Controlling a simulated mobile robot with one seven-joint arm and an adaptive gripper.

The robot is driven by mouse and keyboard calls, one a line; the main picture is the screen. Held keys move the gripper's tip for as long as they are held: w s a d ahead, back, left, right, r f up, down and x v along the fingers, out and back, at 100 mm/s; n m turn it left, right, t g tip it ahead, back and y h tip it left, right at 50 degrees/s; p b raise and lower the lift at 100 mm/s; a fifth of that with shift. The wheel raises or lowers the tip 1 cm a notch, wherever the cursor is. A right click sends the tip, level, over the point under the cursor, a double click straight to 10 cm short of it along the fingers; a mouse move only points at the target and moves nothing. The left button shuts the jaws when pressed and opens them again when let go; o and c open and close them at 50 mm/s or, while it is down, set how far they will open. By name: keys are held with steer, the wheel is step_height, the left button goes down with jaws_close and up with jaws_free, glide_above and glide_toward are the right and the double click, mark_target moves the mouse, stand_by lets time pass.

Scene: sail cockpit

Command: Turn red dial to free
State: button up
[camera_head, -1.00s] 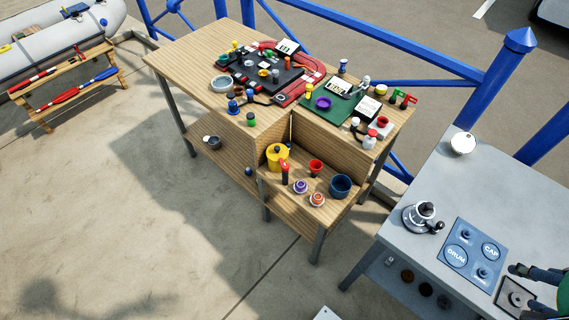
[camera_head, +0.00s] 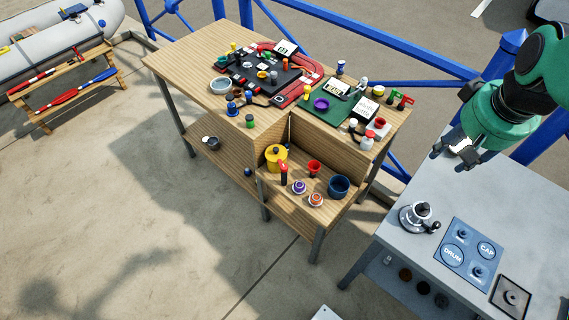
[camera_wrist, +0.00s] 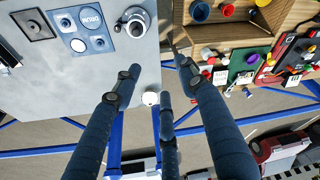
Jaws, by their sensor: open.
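A small red dial (camera_head: 380,122) sits on a white base near the right front corner of the wooden table (camera_head: 185,50). Its pointer and any lettering are too small to read. My gripper (camera_head: 453,152) is open and empty, in the air above the far end of the grey table, to the right of the dial and apart from it. In the wrist view the dark fingers of my gripper (camera_wrist: 158,75) are spread, with nothing between them. The wooden table's edge and small items show at the upper right there; I cannot tell the dial among them for sure.
A winch (camera_head: 418,215) and a blue panel (camera_head: 468,252) stand on the grey table (camera_head: 400,250). A blue railing (camera_head: 380,45) runs behind.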

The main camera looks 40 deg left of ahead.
steer(key=w+a+f+n+g, duration=0.1)
steer(key=w+a+f+n, duration=0.1)
steer(key=a, duration=0.4)
steer(key=w+a+f+n, duration=0.1)
steer(key=a+f, duration=0.2)
steer(key=a, duration=0.3)
steer(key=n+g+h+p, duration=0.1)
steer(key=n+g+p, duration=0.1)
steer(key=n, duration=0.5)
glide_above(284, 167)
step_height(284, 167, down, 22)
steer(key=shift+w+a+f, duration=0.1)
steer(key=shift+f, duration=0.1)
step_height(284, 167, down, 14)
steer(key=b, duration=0.3)
steer(key=shift+r, duration=0.2)
jaws_close()
